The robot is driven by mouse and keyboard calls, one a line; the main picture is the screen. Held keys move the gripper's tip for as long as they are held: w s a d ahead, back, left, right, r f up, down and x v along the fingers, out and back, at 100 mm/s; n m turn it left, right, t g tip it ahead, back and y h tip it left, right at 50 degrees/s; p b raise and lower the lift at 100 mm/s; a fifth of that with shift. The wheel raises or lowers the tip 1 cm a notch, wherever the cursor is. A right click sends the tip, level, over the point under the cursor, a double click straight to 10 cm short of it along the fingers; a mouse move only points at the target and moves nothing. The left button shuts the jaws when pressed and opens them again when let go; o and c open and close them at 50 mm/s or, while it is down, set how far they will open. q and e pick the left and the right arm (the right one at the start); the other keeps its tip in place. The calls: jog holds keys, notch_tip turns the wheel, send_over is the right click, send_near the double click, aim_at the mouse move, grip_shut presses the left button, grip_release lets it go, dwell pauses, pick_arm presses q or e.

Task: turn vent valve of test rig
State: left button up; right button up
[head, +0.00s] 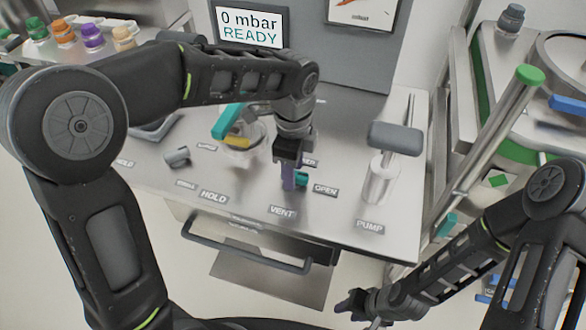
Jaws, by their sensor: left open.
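My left gripper (288,160) is open and comes down from above right at the valve's top. Its fingers hide the top of the valve, and I cannot tell whether they touch it. My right gripper (352,304) is low in front of the bench, away from the valve, and its jaws are too small and dark to read.
The display (249,26) reads "0 mbar READY". The pump (380,182) with a grey handle (395,138) stands right of the valve. A clear vessel with a teal bar (227,121) and a grey knob (177,157) stand left. A grey rail (245,256) runs along the bench front.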

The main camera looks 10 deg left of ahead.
pick_arm(q)
jog(key=shift+f, duration=0.3)
grip_shut()
dwell(0.3)
